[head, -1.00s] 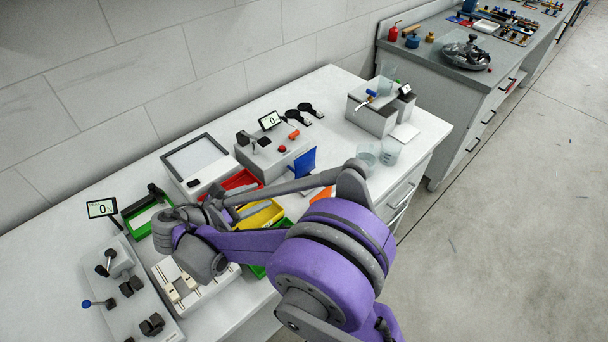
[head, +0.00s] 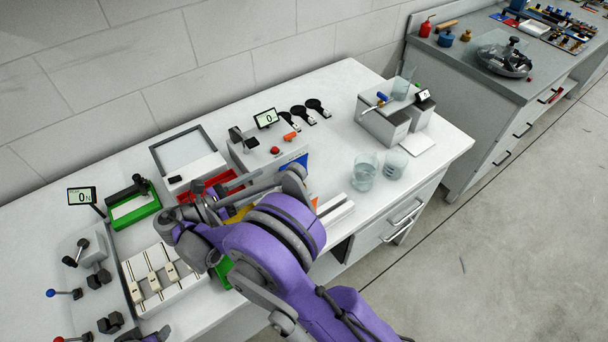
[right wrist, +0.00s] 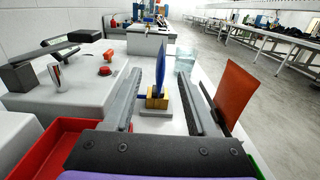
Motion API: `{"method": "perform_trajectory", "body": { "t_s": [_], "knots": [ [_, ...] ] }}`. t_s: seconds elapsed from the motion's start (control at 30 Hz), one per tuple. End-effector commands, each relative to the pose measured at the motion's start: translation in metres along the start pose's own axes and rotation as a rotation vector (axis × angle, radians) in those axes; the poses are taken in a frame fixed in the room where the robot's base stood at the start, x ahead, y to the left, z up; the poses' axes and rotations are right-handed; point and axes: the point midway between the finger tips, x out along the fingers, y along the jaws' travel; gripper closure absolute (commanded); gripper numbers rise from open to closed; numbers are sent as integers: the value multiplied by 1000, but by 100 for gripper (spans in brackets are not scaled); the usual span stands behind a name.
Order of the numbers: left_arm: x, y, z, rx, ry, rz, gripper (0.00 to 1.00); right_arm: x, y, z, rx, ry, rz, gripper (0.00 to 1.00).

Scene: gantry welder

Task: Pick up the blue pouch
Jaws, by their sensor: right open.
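The blue pouch (right wrist: 159,72) stands upright and thin, edge toward the camera, in a small yellow-and-blue holder (right wrist: 157,101) in the right wrist view. In the head view only a part of the blue pouch (head: 301,160) shows beside the grey device, the rest hidden by my arm. My right gripper (right wrist: 163,84) is open and empty. Its two long grey fingers point forward, one on each side of the line to the pouch, which is ahead and between them, apparently untouched. In the head view my right arm largely covers the gripper.
An orange-red sheet (right wrist: 236,92) stands just right of the right finger. A red bin (right wrist: 62,146) is at the left. The grey device with a red button (right wrist: 105,71) is close on the left. Glass beakers (head: 365,172) stand farther right on the bench.

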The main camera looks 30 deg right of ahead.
Motion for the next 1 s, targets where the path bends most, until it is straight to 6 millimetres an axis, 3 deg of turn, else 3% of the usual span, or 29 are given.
{"method": "perform_trajectory", "body": {
  "t_s": [0.17, 0.4, 0.67, 0.9, 1.0],
  "knots": [
    [-2, 0, -2, 0, 1, 0, 50, 8, 0, 0, 0, -2, -2, 43],
    [-8, 0, -8, 0, 6, 0, 50, 45, 0, 2, 1, -2, -3, 43],
    [-13, 0, -13, 0, 11, 0, 50, 67, -1, 3, 1, -2, -2, 43],
    [-24, 0, -25, 0, 21, 0, 50, 103, -3, 6, 2, -2, -3, 43],
    [-25, 0, -26, 0, 22, 0, 50, 108, -3, 5, 1, -1, -1, 43]
  ]
}}
